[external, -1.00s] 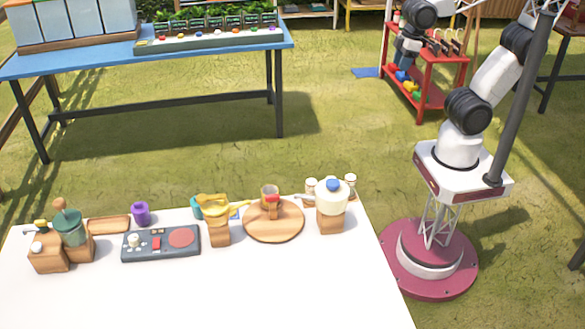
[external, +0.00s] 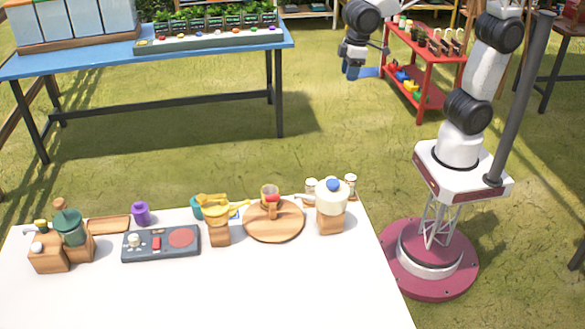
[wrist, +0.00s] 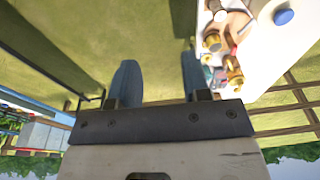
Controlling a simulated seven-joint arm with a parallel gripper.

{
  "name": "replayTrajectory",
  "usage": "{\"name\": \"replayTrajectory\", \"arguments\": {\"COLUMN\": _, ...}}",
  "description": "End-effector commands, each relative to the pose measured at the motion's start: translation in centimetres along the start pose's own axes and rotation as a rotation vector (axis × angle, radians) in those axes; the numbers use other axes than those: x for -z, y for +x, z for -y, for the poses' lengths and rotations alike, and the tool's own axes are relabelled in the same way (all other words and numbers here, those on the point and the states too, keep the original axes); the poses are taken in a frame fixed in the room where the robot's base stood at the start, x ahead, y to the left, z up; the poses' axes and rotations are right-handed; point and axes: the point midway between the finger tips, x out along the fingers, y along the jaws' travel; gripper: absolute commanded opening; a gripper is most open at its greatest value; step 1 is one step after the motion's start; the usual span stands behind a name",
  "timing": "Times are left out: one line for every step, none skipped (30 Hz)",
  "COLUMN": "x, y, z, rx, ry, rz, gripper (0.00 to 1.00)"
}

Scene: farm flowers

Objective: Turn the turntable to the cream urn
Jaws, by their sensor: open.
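The turntable (external: 275,230) is a round wooden disc near the back right of the white table, with a small clear-and-red cup (external: 270,194) on a wooden piece on it. The cream urn (external: 331,197) has a blue knob and a wooden stand, just right of the turntable. In the wrist view the urn's blue knob (wrist: 283,17) shows at the upper right; I cannot clearly tell the turntable there. My gripper (external: 352,72) is in the air beyond the table, well apart from both. Its blue fingers are open and empty in the wrist view (wrist: 160,80).
On the white table (external: 200,295) stand a yellow-topped vessel (external: 216,212), a dark control panel (external: 161,243), a purple cup (external: 140,213) and a green urn (external: 69,230). A blue table (external: 150,57) and red shelf (external: 431,62) stand behind. The white table's front is clear.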

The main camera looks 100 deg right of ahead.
Motion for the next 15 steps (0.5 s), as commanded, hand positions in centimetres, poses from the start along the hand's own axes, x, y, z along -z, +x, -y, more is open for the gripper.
{"name": "replayTrajectory", "arguments": {"x": 1.2, "y": 0.5, "z": 0.6, "rx": 0.000, "ry": -0.002, "rz": 0.006, "gripper": 0.44}}
{"name": "replayTrajectory", "arguments": {"x": 1.8, "y": 0.7, "z": 1.0, "rx": 0.000, "ry": -0.003, "rz": 0.009, "gripper": 0.44}}
{"name": "replayTrajectory", "arguments": {"x": 2.6, "y": 1.0, "z": 1.5, "rx": 0.001, "ry": -0.003, "rz": 0.012, "gripper": 0.44}}
{"name": "replayTrajectory", "arguments": {"x": 3.2, "y": 1.3, "z": 1.8, "rx": 0.001, "ry": -0.004, "rz": 0.015, "gripper": 0.44}}
{"name": "replayTrajectory", "arguments": {"x": 3.8, "y": 1.5, "z": 2.2, "rx": 0.001, "ry": -0.004, "rz": 0.018, "gripper": 0.44}}
{"name": "replayTrajectory", "arguments": {"x": 4.6, "y": 1.9, "z": 2.7, "rx": 0.001, "ry": -0.004, "rz": 0.021, "gripper": 0.44}}
{"name": "replayTrajectory", "arguments": {"x": 5.2, "y": 2.1, "z": 3.0, "rx": 0.001, "ry": -0.003, "rz": 0.023, "gripper": 0.44}}
{"name": "replayTrajectory", "arguments": {"x": 5.8, "y": 2.4, "z": 3.4, "rx": 0.001, "ry": -0.003, "rz": 0.026, "gripper": 0.44}}
{"name": "replayTrajectory", "arguments": {"x": 6.6, "y": 2.8, "z": 3.9, "rx": 0.001, "ry": -0.004, "rz": 0.030, "gripper": 0.44}}
{"name": "replayTrajectory", "arguments": {"x": 7.2, "y": 3.1, "z": 4.3, "rx": 0.001, "ry": -0.005, "rz": 0.032, "gripper": 0.44}}
{"name": "replayTrajectory", "arguments": {"x": 7.8, "y": 3.5, "z": 4.7, "rx": 0.001, "ry": -0.005, "rz": 0.035, "gripper": 0.44}}
{"name": "replayTrajectory", "arguments": {"x": 8.5, "y": 3.8, "z": 5.2, "rx": 0.001, "ry": -0.006, "rz": 0.038, "gripper": 0.44}}
{"name": "replayTrajectory", "arguments": {"x": 9.1, "y": 4.2, "z": 5.6, "rx": 0.001, "ry": -0.005, "rz": 0.041, "gripper": 0.44}}
{"name": "replayTrajectory", "arguments": {"x": 9.7, "y": 4.5, "z": 6.0, "rx": 0.001, "ry": -0.005, "rz": 0.044, "gripper": 0.44}}
{"name": "replayTrajectory", "arguments": {"x": 10.4, "y": 5.0, "z": 6.6, "rx": 0.001, "ry": -0.005, "rz": 0.047, "gripper": 0.44}}
